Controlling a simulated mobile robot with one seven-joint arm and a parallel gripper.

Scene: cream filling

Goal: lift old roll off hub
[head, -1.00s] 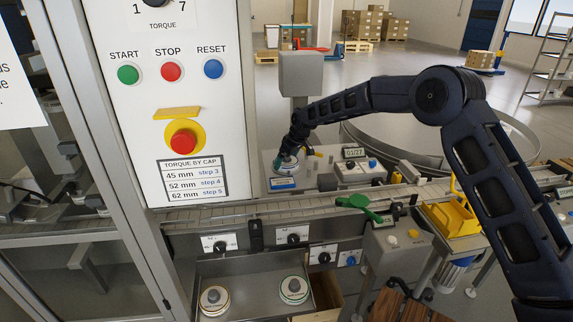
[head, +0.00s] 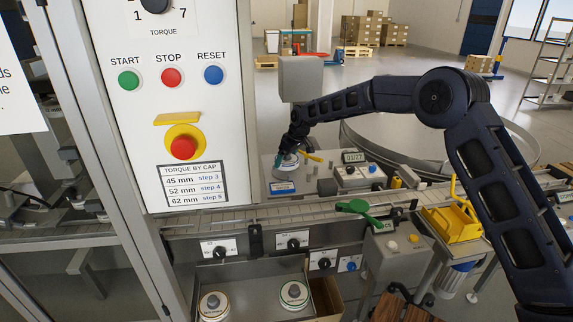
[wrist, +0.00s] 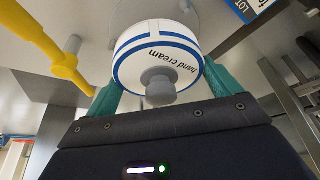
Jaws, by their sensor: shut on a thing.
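The old roll shows in the wrist view as a white drum (wrist: 135,42) with blue bands and the words "hand cream". A grey stepped knob (wrist: 160,86) sits at its centre. My gripper (wrist: 162,92) has its green fingers on both sides of the roll, shut on it. In the head view my gripper (head: 281,160) and the white roll (head: 289,168) are at the labelling station beyond the conveyor.
A yellow lever (wrist: 48,45) and a grey post (wrist: 72,45) stand beside the roll. A grey box (head: 301,78) on a column rises behind my gripper. Two other rolls, one green-rimmed (head: 294,293) and one brown-rimmed (head: 213,303), lie in the front tray (head: 250,282). The conveyor (head: 330,204) runs in front.

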